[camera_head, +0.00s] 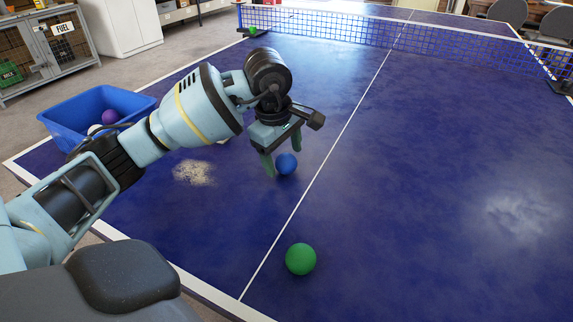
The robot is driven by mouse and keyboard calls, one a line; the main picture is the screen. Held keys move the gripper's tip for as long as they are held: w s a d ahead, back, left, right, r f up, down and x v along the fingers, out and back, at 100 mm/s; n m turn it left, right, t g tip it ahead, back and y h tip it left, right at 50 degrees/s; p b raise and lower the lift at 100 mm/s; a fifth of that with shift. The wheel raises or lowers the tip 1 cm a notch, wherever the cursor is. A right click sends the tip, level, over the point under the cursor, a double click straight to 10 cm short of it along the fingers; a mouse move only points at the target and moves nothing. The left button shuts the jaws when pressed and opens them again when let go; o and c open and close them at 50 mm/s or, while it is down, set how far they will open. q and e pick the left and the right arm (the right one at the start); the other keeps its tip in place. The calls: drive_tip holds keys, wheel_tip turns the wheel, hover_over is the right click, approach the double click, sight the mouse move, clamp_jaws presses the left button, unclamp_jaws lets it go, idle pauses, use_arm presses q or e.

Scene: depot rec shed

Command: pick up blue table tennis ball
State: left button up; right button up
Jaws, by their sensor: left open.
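The blue table tennis ball (286,164) rests on the dark blue table tennis table (400,190), left of the white centre line. My left gripper (282,158) is right at the ball, pointing down with its green fingers apart. One finger is to the left of the ball and the other shows behind it, to the upper right. The ball looks to be between or just in front of the fingers; I cannot tell whether either touches it. My right gripper is not in view.
A green ball (300,259) lies near the front edge. A blue bin (70,128) holding a purple ball (110,116) and a white one stands at the left. A net (340,27) crosses the far part. The table's right side is clear.

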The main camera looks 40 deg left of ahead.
use_arm(q)
drive_tip(key=shift+w+f, duration=0.15)
drive_tip(key=shift+f, duration=0.55)
drive_tip(key=c, duration=1)
drive_tip(key=shift+c, duration=0.2)
drive_tip(key=shift+r, duration=0.2)
wheel_tip(320, 180, up, 4)
drive_tip(key=shift+f+p, duration=0.1)
drive_tip(key=shift+p, duration=0.25)
drive_tip(key=s, duration=0.4)
drive_tip(key=s+a, duration=0.1)
drive_tip(key=s, duration=0.4)
drive_tip(key=s+a, duration=0.1)
drive_tip(key=s, duration=0.3)
drive_tip(key=shift+s+a+r, duration=0.2)
drive_tip(key=shift+s+r, duration=0.1)
drive_tip(key=shift+s, duration=0.1)
drive_tip(key=shift+s+a+r, duration=0.1)
drive_tip(key=shift+s+r, duration=0.05)
drive_tip(key=shift+s, duration=0.85)
